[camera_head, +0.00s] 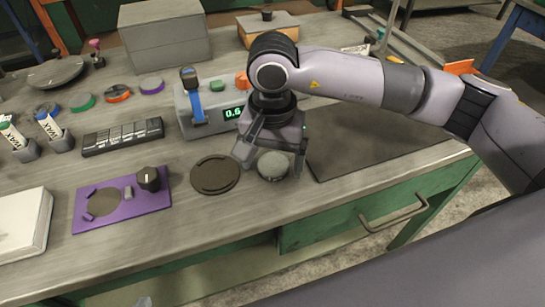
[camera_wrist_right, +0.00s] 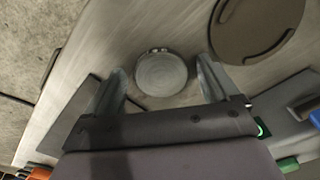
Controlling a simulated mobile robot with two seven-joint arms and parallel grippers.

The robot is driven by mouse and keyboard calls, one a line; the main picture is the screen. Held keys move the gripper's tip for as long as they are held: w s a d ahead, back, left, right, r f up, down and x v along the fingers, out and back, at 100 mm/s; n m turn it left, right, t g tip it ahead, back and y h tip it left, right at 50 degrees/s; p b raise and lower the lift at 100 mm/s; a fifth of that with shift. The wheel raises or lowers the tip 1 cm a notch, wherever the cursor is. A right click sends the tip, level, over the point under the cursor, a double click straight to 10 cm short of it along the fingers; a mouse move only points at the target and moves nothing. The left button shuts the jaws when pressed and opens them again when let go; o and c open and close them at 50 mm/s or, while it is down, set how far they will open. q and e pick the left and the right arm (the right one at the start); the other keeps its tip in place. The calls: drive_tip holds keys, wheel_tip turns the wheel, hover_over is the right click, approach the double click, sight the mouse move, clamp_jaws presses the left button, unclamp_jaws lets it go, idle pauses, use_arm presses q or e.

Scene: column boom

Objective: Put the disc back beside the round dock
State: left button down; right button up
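The disc (camera_head: 273,165) is a small light grey round piece lying on the bench. It also shows in the right wrist view (camera_wrist_right: 161,74). The round dock (camera_head: 214,175) is a flat dark brown circle with curved slots, just left of the disc and apart from it. In the right wrist view the dock (camera_wrist_right: 258,27) is cut off at the upper right. My right gripper (camera_head: 271,169) points down over the disc, with its fingers (camera_wrist_right: 163,70) on either side and a visible gap to each. It is open. My left gripper is not in view.
A purple board (camera_head: 123,210) with a black knob (camera_head: 149,179) lies left of the dock. A grey scale box (camera_head: 212,108) reading 0.6 stands behind the gripper. A dark mat (camera_head: 375,140) lies to the right. The bench's front edge is close to the disc.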

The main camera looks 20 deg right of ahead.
sight(273, 166)
drive_tip(key=shift+r+p, duration=0.35)
drive_tip(key=shift+r, duration=0.05)
wheel_tip(273, 166, up, 12)
drive_tip(key=shift+f+b, duration=0.2)
drive_tip(key=shift+b, duration=0.25)
